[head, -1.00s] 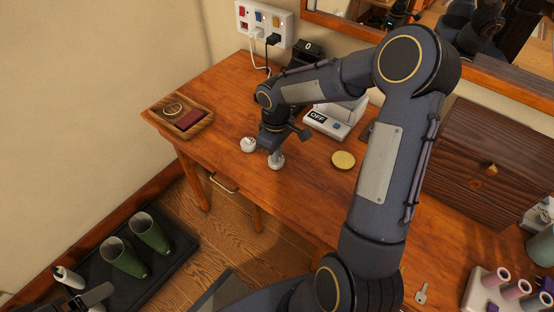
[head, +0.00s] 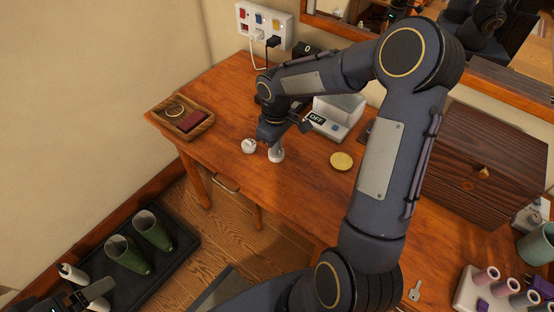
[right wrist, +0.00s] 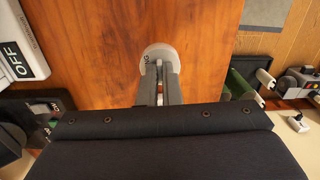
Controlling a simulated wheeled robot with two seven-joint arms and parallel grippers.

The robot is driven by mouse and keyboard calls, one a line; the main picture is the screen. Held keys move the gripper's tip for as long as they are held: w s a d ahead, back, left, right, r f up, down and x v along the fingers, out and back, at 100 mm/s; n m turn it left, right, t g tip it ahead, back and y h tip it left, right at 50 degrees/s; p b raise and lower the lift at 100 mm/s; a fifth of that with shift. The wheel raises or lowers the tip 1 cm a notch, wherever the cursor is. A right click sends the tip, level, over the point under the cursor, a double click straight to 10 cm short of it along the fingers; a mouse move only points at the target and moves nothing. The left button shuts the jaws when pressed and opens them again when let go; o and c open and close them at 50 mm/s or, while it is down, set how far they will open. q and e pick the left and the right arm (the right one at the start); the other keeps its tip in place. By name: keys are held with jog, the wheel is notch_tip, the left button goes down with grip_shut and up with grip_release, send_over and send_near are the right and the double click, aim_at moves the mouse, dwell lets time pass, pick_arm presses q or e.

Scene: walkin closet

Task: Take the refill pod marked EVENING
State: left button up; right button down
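Two small white round pods are on the wooden desk side in the head view. One white pod (head: 249,146) sits on the desk top, its marking too small to read. The other white pod (head: 276,156) is at the fingertips of my right gripper (head: 275,146), which points down and looks shut on it. In the right wrist view this pod (right wrist: 158,52) shows between the close-set fingers (right wrist: 161,78); only a few dark letters show, the rest is hidden, so I cannot read the full word.
A wooden tray (head: 207,128) stands at the desk's left end. A device marked OFF (head: 325,125) and a yellow disc (head: 341,161) lie right of the gripper. A wooden drawer box (head: 485,150), key (head: 415,291) and thread spools (head: 487,277) are farther right.

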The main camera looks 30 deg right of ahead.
jog(key=shift+r+p, duration=0.9)
jog(key=shift+r, duration=0.45)
